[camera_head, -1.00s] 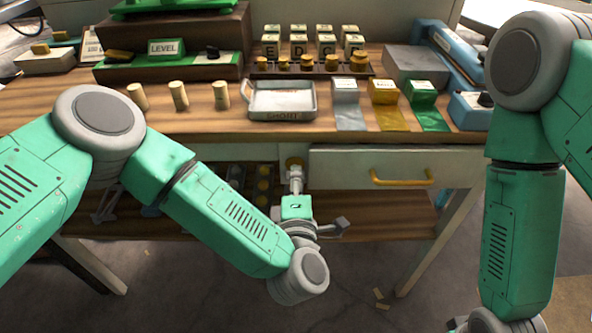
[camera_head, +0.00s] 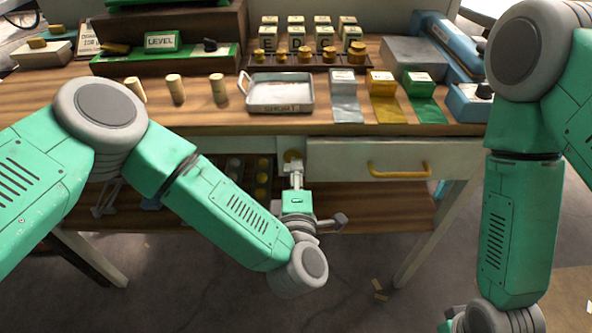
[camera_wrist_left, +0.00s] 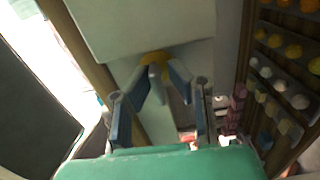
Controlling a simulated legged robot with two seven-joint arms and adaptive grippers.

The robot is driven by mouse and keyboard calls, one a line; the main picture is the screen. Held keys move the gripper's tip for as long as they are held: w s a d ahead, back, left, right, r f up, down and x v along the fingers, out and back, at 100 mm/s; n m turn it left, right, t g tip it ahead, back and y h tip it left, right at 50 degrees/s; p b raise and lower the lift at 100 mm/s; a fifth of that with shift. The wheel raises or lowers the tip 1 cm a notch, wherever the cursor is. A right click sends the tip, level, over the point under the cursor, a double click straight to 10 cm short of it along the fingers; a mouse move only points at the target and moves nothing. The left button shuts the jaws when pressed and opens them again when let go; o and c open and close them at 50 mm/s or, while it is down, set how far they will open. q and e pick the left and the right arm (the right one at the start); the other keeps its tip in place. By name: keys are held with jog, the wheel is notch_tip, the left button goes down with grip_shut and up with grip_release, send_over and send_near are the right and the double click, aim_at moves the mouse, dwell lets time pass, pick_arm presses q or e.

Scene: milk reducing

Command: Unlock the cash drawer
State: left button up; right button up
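The white drawer front (camera_head: 340,155) under the bench top has a yellow bar handle (camera_head: 399,170) and looks closed. To its left, a round yellow lock (camera_head: 292,155) sits on the bench front; it also shows in the left wrist view (camera_wrist_left: 152,57). My left gripper (camera_head: 296,172) is right at this lock. In the left wrist view its two fingers (camera_wrist_left: 157,75) converge on a grey key-like piece (camera_wrist_left: 157,88) in front of the lock and seem to pinch it. The fingertips partly hide the lock.
On the bench top stand a metal tray (camera_head: 281,78), several wooden pegs (camera_head: 176,88), a green LEVEL block (camera_head: 161,41) and colored strips (camera_head: 387,108). An open shelf with round pieces (camera_head: 262,178) lies left of the gripper. A bench leg (camera_head: 428,235) stands at right.

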pick_arm(q)
jog(key=s, duration=1.1)
jog(key=shift+s, duration=0.4)
dwell(0.4)
